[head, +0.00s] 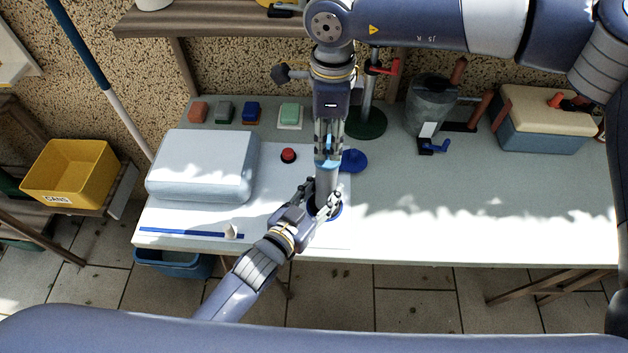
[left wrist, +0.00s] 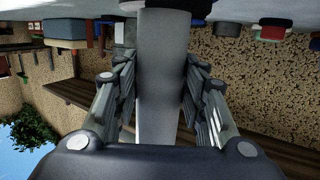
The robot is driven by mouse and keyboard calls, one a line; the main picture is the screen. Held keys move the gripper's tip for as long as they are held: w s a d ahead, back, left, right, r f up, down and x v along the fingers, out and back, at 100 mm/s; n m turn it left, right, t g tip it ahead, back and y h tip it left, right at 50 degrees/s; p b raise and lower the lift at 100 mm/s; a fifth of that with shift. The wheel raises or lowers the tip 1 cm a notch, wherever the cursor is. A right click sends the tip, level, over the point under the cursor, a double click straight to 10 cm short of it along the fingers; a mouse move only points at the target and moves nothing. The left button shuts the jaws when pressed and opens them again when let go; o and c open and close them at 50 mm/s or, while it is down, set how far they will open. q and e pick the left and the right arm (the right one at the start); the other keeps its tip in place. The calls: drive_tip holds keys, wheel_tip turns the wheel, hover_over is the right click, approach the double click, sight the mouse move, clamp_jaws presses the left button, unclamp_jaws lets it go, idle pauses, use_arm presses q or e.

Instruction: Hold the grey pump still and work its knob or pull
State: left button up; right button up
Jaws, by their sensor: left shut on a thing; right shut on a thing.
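The grey pump (head: 325,186) stands upright on the table, with a blue base around its foot and a light blue collar near its top. My left gripper (head: 328,203) comes in low from the left and is shut on the pump's grey body. In the left wrist view the grey body (left wrist: 162,70) runs between its two fingers (left wrist: 160,100). My right gripper (head: 328,150) comes down from above and is shut on the top of the pump, at the blue knob or pull (head: 329,143). Its fingers hide most of that part.
Left of the pump are a red button (head: 288,155), a pale box (head: 203,163) and a blue strip (head: 190,232). A blue disc (head: 353,161) lies close at the right. Further right stand a grey container (head: 428,105) and a toolbox (head: 540,130). The front right table is clear.

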drive_tip(key=shift+r, duration=0.1)
idle(0.5)
drive_tip(key=shift+r, duration=4.75)
drive_tip(key=shift+f, duration=0.1)
drive_tip(key=shift+s+f, duration=0.1)
drive_tip(key=shift+f, duration=4.9)
drive_tip(key=shift+r, duration=5)
drive_tip(key=shift+f, duration=5.05)
